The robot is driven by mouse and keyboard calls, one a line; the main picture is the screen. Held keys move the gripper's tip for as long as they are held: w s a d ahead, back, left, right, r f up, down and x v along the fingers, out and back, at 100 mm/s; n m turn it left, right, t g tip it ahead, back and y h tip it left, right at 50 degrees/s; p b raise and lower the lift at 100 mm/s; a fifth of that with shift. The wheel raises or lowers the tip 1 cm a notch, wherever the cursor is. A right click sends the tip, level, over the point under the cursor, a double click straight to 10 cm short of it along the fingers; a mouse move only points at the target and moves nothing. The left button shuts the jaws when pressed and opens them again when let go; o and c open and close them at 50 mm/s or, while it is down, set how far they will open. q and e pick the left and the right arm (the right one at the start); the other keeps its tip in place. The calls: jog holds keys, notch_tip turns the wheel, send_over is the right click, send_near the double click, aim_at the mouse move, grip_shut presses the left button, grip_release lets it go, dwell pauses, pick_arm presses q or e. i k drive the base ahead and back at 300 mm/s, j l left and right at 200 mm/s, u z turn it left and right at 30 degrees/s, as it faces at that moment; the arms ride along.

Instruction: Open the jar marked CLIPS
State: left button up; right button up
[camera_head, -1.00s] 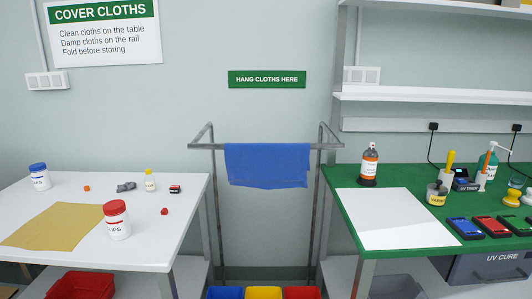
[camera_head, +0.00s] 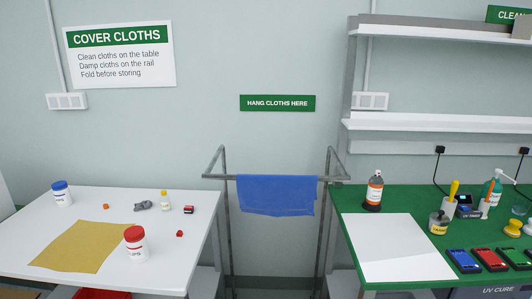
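A white jar with a red lid (camera_head: 136,243) stands upright on the white table at left, beside the right edge of a tan cloth. Its red lettering is partly legible and ends in "IPS". The lid is on. A second white jar with a blue lid (camera_head: 62,194) stands at the back left of the same table; its label is too small to read. Neither of my grippers shows in the head view.
The tan cloth (camera_head: 82,247) lies flat on the white table (camera_head: 190,243). A rail with a blue cloth (camera_head: 276,195) stands between this table and the green table (camera_head: 345,204).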

aim_at(139, 251)
jog(key=j+z, duration=0.1)
jog(key=j, duration=0.4)
jog(key=k+j, duration=0.15)
jog(key=j, duration=0.3)
jog(key=k+j+z, duration=0.15)
jog(key=j, duration=0.85)
jog(key=k+j+z, duration=0.15)
jog(key=j, duration=0.3)
jog(key=k+j, duration=0.15)
jog(key=j, duration=0.35)
jog(key=k+j+z, duration=0.15)
jog(key=j, duration=0.3)
jog(key=k+j, duration=0.15)
jog(key=j, duration=0.3)
jog(key=z, duration=0.05)
